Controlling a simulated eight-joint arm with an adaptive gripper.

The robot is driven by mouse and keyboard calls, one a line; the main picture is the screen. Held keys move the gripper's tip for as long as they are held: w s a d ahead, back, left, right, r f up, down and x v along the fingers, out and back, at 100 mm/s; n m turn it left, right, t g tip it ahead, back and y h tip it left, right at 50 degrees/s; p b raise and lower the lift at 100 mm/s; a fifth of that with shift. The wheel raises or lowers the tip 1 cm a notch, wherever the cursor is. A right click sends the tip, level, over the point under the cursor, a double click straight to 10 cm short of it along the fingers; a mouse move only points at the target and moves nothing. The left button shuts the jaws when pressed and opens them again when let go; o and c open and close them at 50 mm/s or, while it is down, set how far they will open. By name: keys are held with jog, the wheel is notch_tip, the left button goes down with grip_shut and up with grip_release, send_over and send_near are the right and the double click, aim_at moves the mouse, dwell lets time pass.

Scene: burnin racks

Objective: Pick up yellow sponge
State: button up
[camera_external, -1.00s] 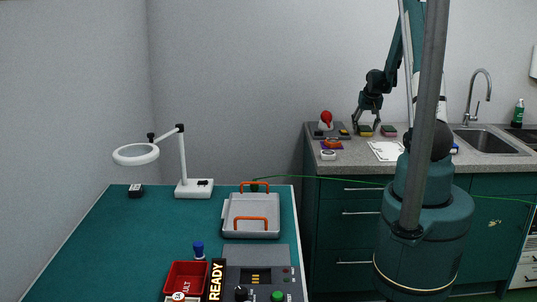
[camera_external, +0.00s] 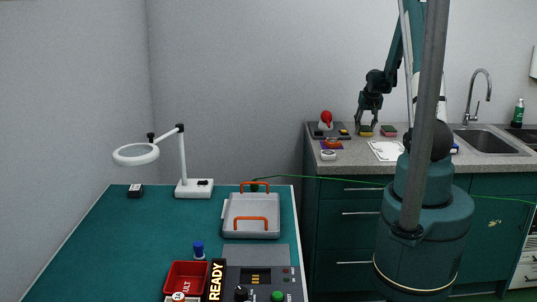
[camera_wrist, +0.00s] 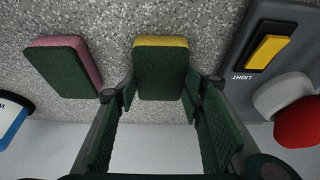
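The yellow sponge (camera_wrist: 160,72), with a dark green scouring side and a yellow edge, lies on the grey speckled counter. It also shows, small, in the external view (camera_external: 366,132). My gripper (camera_wrist: 160,92) points down at it, with one finger on each side. The fingertips meet the sponge's left and right sides, and it still sits at counter level. A second sponge, pink with a green side (camera_wrist: 64,66), lies to the left in the wrist view, apart from my fingers; it shows right of my gripper in the external view (camera_external: 389,131).
A dark panel with a yellow switch marked LIGHT (camera_wrist: 267,50) and a red-topped object (camera_wrist: 300,122) stand right in the wrist view. A white paper (camera_external: 386,151) lies in front of the sponges. The sink (camera_external: 490,142) is further right.

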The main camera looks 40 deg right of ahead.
aim_at(365, 128)
jog(key=shift+r, duration=0.2)
jog(key=shift+r+p, duration=0.15)
jog(key=shift+p, duration=0.25)
notch_tip(365, 128, up, 10)
